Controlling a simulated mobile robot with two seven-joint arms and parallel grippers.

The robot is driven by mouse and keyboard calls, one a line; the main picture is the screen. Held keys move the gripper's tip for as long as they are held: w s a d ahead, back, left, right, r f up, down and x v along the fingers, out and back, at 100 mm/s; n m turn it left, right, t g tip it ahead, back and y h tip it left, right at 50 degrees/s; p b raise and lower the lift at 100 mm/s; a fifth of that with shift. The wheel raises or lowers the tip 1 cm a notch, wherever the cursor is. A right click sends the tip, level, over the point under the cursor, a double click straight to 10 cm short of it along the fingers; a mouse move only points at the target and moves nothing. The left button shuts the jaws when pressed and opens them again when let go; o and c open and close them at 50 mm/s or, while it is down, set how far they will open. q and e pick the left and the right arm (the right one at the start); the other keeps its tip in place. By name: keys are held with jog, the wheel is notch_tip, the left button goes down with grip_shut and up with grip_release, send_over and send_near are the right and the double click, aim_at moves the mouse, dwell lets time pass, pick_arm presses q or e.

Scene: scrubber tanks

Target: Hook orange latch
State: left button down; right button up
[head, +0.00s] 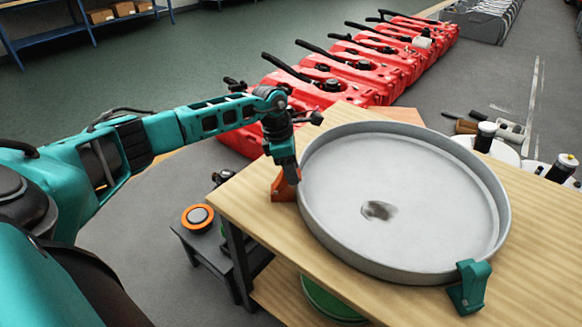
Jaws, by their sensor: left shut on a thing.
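The orange latch (284,186) stands at the left edge of the wooden table, beside the rim of a large round grey pan (400,190). My left gripper (290,176) comes down from above onto the top of the orange latch and is shut on it. The gripper's fingertips partly hide the latch's upper part, so I cannot tell whether it is hooked over the rim. A teal latch (469,286) stands at the pan's front right, its top at the rim. My right gripper is not in view.
The wooden table (240,208) bears the pan. A low dark stand (196,236) with an orange-ringed disc (198,217) is left of it. Red tanks (340,75) line up behind. White round containers (490,146) are at the right. Open floor lies at the back left.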

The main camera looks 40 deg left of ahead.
aim_at(279, 177)
pick_arm(q)
jog(key=c, duration=0.6)
grip_release()
jog(key=shift+c, duration=0.2)
jog(key=v, duration=1.3)
jog(key=shift+d+f, duration=0.1)
